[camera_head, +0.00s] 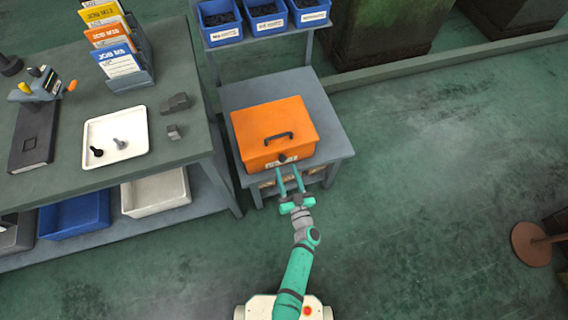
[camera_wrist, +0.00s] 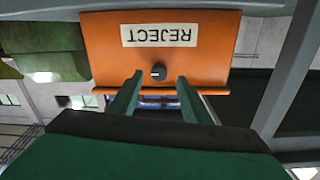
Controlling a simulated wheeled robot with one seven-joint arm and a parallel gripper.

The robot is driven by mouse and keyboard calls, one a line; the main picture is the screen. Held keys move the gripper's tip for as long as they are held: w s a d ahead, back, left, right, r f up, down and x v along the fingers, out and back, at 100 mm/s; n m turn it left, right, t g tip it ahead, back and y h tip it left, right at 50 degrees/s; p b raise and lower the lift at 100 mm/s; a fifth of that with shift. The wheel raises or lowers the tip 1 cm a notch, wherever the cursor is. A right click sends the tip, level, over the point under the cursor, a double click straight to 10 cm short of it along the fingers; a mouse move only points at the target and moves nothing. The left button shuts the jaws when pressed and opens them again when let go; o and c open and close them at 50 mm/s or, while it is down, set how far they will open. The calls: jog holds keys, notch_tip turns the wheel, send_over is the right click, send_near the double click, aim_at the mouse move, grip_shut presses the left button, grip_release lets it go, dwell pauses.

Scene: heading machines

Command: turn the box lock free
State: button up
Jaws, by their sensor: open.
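An orange box (camera_head: 272,120) with a black lid handle sits shut on a small grey table. Its front bears a REJECT label, which reads upside down in the wrist view (camera_wrist: 158,34). A round dark lock knob (camera_wrist: 158,73) with a light mark sits on the box front below the lid; it is small in the head view (camera_head: 282,159). My green gripper (camera_head: 289,171) is open in front of the box. In the wrist view its two fingers (camera_wrist: 158,82) stand apart on either side of the knob, with nothing between them. I cannot tell the remaining distance to the knob.
A grey workbench (camera_head: 175,85) on the left holds a white tray (camera_head: 117,136) with two bolts, and a rack of job cards. Blue bins (camera_head: 266,22) stand on a shelf behind the box. The green floor to the right is clear up to a brown round base (camera_head: 531,243).

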aim_at(283, 161)
jog(key=shift+x, duration=2.3)
jog(key=c, duration=1)
